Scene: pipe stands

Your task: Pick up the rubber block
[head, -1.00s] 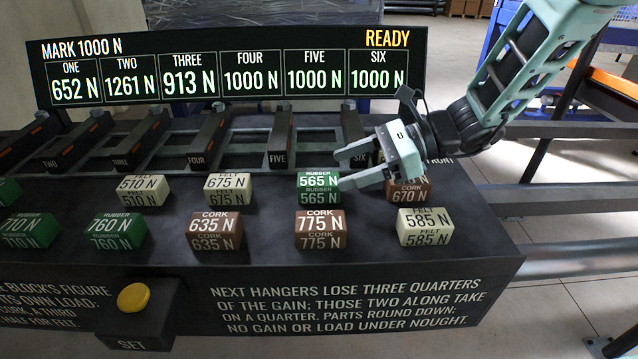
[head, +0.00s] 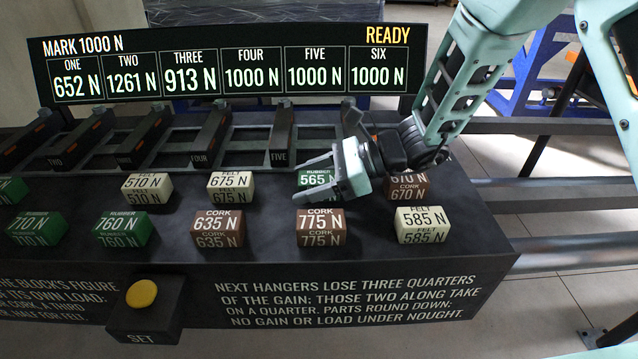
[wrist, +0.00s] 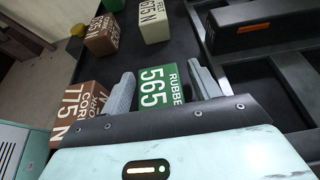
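A green rubber block marked 565 N (head: 314,178) sits on the dark sloping panel, partly hidden by my gripper. My gripper (head: 303,181) is open at this block. In the wrist view the block (wrist: 158,88) shows between the two spread fingers (wrist: 160,70), with a finger on each side. Gaps show beside it, and I cannot tell how far down the fingers reach. Other green rubber blocks stand at the left: one marked 760 N (head: 124,230), one at the front left (head: 38,229) and one cut by the picture edge (head: 10,191).
A brown cork 775 N block (head: 321,228) stands just in front, and a brown 670 N block (head: 408,186) is to the right, partly behind my gripper. Cream felt blocks (head: 231,186) (head: 423,225) stand nearby. Numbered hangers (head: 283,135) lie behind. A yellow SET button (head: 141,294) is at the front.

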